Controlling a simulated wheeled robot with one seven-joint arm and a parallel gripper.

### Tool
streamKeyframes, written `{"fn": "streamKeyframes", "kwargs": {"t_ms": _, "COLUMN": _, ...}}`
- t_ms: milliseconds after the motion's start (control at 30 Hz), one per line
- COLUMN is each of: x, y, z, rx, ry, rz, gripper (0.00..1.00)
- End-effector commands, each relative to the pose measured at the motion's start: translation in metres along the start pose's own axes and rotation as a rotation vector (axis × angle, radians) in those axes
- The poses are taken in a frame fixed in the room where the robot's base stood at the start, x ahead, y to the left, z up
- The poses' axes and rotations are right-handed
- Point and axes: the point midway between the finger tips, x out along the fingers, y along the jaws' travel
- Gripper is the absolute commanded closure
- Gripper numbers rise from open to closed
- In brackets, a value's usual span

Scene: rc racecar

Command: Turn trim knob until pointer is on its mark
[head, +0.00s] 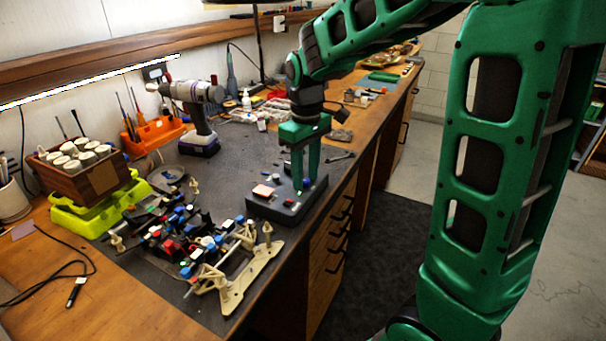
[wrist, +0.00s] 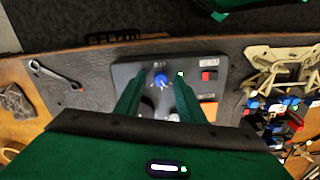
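The trim knob (wrist: 161,79) is a small blue knob with a white pointer on a dark grey control box (wrist: 120,75). The pointer is too small to read against its mark. A green light (wrist: 180,73) glows just right of the knob in the wrist view. The box (head: 272,208) sits near the bench's front edge in the head view. My gripper (wrist: 158,84) is open, pointing down over the box, with one finger on each side of the knob and visible gaps between. In the head view my gripper (head: 303,186) hides the knob.
The box also carries a red button (wrist: 206,76) and an orange panel (wrist: 209,111). A beige car chassis part (head: 238,290) and loose coloured parts lie left of the box in the head view. A wrench (head: 340,156) lies beyond it. A drill (head: 197,115) stands behind.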

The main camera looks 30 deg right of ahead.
Motion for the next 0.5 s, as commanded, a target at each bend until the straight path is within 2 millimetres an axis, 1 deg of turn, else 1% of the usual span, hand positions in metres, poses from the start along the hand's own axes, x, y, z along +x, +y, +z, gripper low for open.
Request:
{"fn": "streamKeyframes", "kwargs": {"t_ms": 300, "x": -0.002, "y": -0.001, "z": 0.000, "rx": -0.001, "ry": 0.000, "rz": -0.001, "gripper": 0.65}}
{"fn": "streamKeyframes", "kwargs": {"t_ms": 367, "x": -0.006, "y": -0.001, "z": 0.000, "rx": -0.001, "ry": 0.001, "rz": 0.000, "gripper": 0.65}}
{"fn": "streamKeyframes", "kwargs": {"t_ms": 467, "x": -0.018, "y": 0.000, "z": -0.001, "rx": -0.001, "ry": 0.002, "rz": 0.000, "gripper": 0.65}}
{"fn": "streamKeyframes", "kwargs": {"t_ms": 500, "x": -0.025, "y": 0.000, "z": -0.001, "rx": -0.001, "ry": 0.004, "rz": 0.000, "gripper": 0.65}}
